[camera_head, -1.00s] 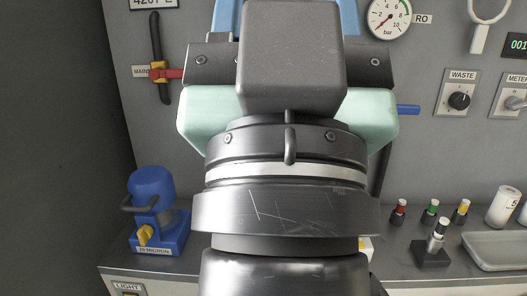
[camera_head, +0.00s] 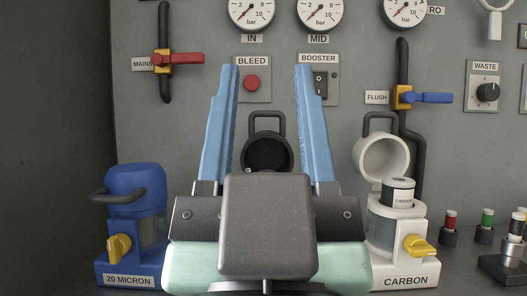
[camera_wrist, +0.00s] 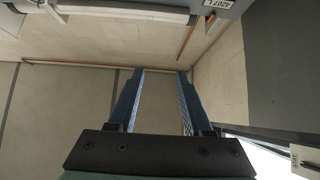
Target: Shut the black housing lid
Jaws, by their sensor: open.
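The black housing lid (camera_head: 267,152) stands open in the head view, with its round hollow inside facing me and its loop handle at the top. The housing below it is hidden behind my gripper (camera_head: 268,70). My gripper's two blue fingers point up in the picture, wide apart, with the lid seen in the gap between them. The fingers look empty. In the wrist view my gripper (camera_wrist: 160,71) is also open, with only bare wall or ceiling surfaces and pipes beyond it. The lid is not in the wrist view.
A blue 20 micron housing (camera_head: 135,220), its lid shut, stands at left. A white carbon housing (camera_head: 403,250) stands at right, its lid (camera_head: 382,156) open and a cartridge (camera_head: 398,190) showing. The mains valve (camera_head: 165,60) and flush valve (camera_head: 405,97) stick out from the panel.

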